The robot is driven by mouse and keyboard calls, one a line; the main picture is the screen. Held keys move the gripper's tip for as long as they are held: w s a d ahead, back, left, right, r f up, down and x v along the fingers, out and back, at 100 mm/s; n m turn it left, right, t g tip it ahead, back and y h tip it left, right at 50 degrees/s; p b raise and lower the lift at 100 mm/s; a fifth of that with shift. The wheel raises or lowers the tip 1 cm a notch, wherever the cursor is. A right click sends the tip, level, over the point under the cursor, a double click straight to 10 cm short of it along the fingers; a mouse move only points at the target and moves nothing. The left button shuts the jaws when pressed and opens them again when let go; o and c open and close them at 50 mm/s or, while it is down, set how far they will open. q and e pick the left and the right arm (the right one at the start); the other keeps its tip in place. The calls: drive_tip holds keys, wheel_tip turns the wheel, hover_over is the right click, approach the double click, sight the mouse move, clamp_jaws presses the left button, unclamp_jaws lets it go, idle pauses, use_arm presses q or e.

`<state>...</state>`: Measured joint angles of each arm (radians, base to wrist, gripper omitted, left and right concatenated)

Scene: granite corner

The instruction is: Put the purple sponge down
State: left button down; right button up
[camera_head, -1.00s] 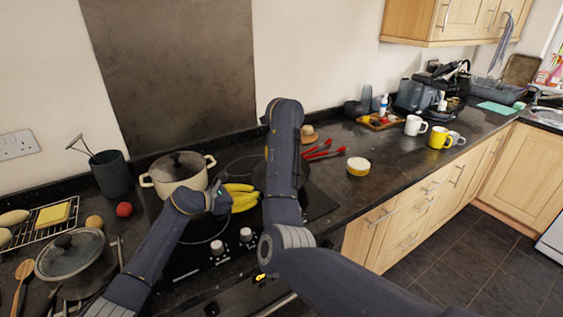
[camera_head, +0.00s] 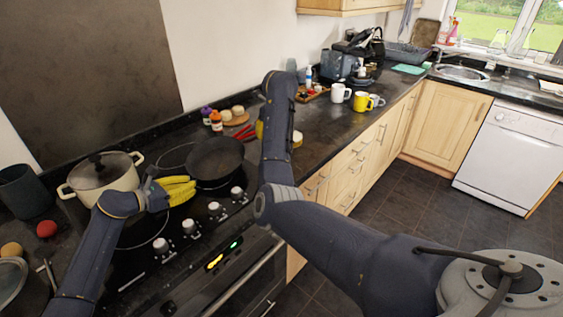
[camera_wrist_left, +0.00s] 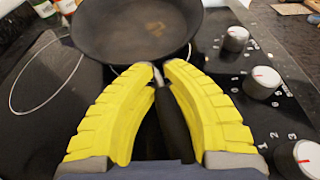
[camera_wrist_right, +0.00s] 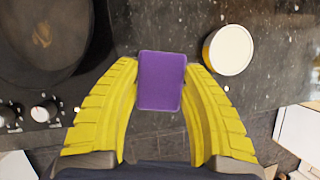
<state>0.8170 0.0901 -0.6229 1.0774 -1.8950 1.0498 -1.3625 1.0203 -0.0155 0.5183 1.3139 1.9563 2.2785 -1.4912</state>
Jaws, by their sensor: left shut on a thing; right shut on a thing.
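The purple sponge (camera_wrist_right: 162,80) sits between the fingertips of my right gripper (camera_wrist_right: 160,84), which is shut on it over the dark granite worktop (camera_wrist_right: 155,25). I cannot tell whether the sponge touches the worktop. My left gripper (camera_head: 190,184) is shut on the handle (camera_wrist_left: 170,112) of a dark frying pan (camera_head: 215,158). The pan is on the hob and also shows in the left wrist view (camera_wrist_left: 137,28).
A round white-topped yellow tub (camera_wrist_right: 228,50) stands right of the sponge in the right wrist view. A cream pot (camera_head: 100,175) stands on the hob's left. Red-handled utensils (camera_head: 245,132) lie behind the pan. A white mug (camera_head: 340,93) and a yellow mug (camera_head: 362,102) stand further along.

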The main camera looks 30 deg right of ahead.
drive_tip(key=s+d, duration=0.3)
drive_tip(key=d, duration=0.3)
drive_tip(key=shift+w+a+f+n+y, duration=0.1)
drive_tip(key=shift+a+f+n+y, duration=0.25)
drive_tip(key=shift+f, duration=1.3)
drive_tip(key=shift+a+f+n+y, duration=0.25)
drive_tip(key=shift+a+f+n, duration=0.05)
drive_tip(key=shift+f, duration=1.35)
drive_tip(key=shift+w+a+f+n+y, duration=0.1)
drive_tip(key=shift+a+f+n+y, duration=0.25)
drive_tip(key=shift+f, duration=1.3)
drive_tip(key=shift+f, duration=0.1)
drive_tip(key=o, duration=0.8)
